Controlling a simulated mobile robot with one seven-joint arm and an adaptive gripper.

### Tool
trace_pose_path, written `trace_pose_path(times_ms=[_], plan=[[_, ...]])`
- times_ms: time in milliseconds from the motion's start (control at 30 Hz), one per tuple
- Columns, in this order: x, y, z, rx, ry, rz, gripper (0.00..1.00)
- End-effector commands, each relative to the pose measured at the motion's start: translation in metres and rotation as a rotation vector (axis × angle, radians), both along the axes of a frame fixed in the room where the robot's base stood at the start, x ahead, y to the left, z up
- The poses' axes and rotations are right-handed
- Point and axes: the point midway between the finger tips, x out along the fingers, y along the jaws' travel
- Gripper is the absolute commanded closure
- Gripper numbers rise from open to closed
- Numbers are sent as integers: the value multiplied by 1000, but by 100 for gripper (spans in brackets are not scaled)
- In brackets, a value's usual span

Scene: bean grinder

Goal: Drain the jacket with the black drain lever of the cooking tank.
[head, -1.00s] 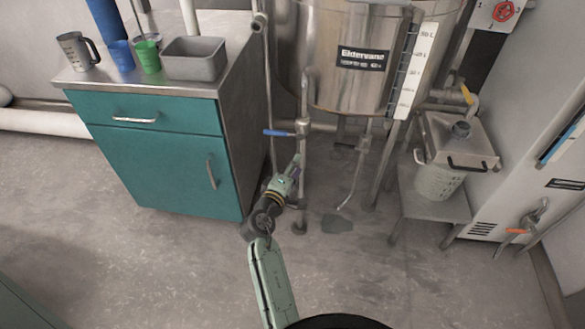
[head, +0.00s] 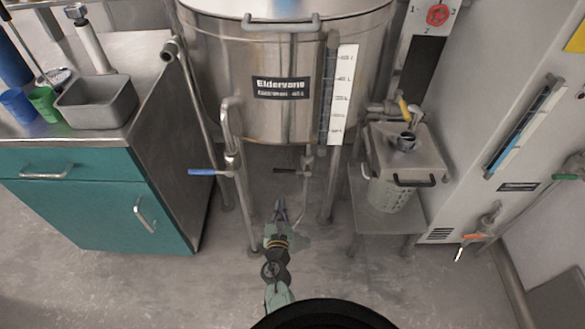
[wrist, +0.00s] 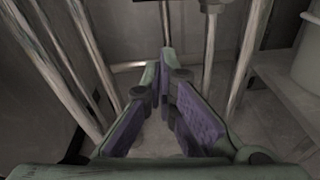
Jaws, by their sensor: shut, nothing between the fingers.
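The steel cooking tank (head: 215,95) stands in the middle of the head view. The small black drain lever (head: 287,171) lies roughly level under the tank, pointing left from its valve on the thin drain pipe (head: 306,190). My gripper (head: 281,205) is below the lever and slightly left of it in the picture, apart from it. In the wrist view my gripper (wrist: 168,68) shows its purple pads; it is shut and empty. A pipe valve (wrist: 212,5) is at the top edge there, with a dark strip left of it that may be the lever.
A blue lever (head: 203,172) sits on the left pipe (head: 243,195). Tank legs flank my gripper. A teal cabinet (head: 90,205) is at left. The floor in front is clear.

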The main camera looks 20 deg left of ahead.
Motion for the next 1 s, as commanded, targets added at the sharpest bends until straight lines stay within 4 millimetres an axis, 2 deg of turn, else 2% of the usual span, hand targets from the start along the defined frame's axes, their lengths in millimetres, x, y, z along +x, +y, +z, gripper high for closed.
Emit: trace_pose_path(times_ms=[100, 233, 633, 733, 1000], plan=[[-1, 0, -8, -54, 1, 20, 100], [13, 4, -10, -56, -2, 20, 100], [94, 29, -22, -51, -3, 19, 100], [89, 26, 1, -51, 0, 19, 100], [85, 22, 17, -51, 0, 18, 100]])
